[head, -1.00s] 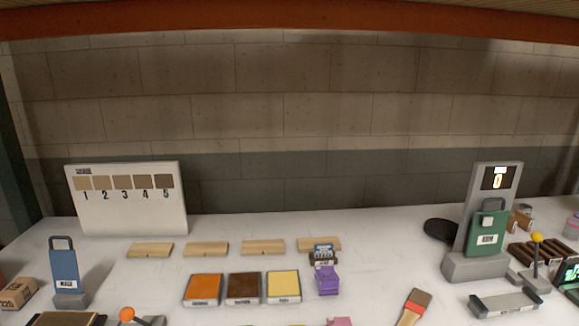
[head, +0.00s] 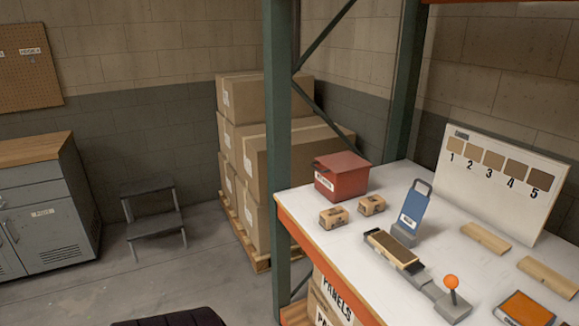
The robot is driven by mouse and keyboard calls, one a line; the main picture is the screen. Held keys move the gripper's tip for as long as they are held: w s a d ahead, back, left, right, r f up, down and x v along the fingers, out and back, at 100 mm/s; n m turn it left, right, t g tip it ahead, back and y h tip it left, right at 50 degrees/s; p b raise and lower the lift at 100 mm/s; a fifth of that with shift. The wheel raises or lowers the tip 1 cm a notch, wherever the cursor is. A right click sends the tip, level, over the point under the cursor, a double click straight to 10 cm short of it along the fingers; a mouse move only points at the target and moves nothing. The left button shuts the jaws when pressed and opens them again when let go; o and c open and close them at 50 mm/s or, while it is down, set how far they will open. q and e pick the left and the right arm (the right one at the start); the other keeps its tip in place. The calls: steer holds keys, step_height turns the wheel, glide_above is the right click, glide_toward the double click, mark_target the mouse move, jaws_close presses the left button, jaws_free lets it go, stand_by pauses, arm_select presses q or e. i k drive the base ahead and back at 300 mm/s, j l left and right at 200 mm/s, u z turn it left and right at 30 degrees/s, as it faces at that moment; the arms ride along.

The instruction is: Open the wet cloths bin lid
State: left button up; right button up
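A red box-shaped bin (head: 341,183) stands at the far left corner of the white table. Its red lid (head: 342,163) lies flat on top and looks shut. A pale label is on its front, too small to read, so I cannot confirm that it is the wet cloths bin. Neither of my grippers is in the head view, and nothing touches the bin.
Two small tan blocks (head: 334,217) lie in front of the bin. A blue tagged holder (head: 411,214) and an orange-knobbed lever (head: 452,285) stand to the right. A green rack post (head: 279,160) rises at the table's left end. Open floor (head: 190,283) lies left.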

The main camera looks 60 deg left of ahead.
mark_target(338, 163)
steer(key=u, duration=1.65)
